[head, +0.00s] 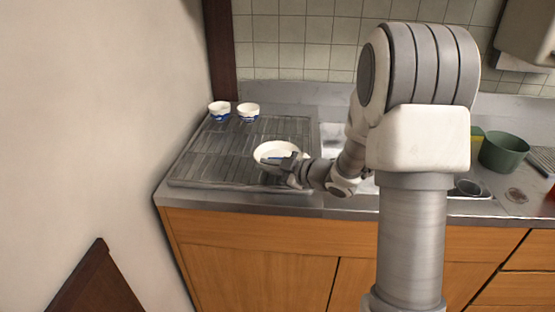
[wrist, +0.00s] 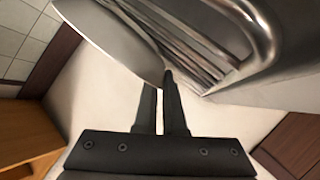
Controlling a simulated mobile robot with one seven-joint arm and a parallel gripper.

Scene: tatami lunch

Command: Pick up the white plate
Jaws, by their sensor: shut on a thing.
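The white plate (head: 280,149) is over the front right part of the dark drying rack in the head view. In the wrist view the plate (wrist: 112,42) fills the upper left, with its rim at the fingertips. My gripper (head: 294,167) is at the plate's near right edge. In the wrist view my gripper (wrist: 162,85) has its two fingers close together, shut on the rim. I cannot tell whether the plate touches the rack or is just above it.
The slatted rack (head: 205,150) lies on the steel counter. Two white and blue cups (head: 219,109) (head: 248,111) stand at its back left. A sink (head: 330,137) is right of the rack. A green pot (head: 503,151) stands farther right. A wall bounds the left.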

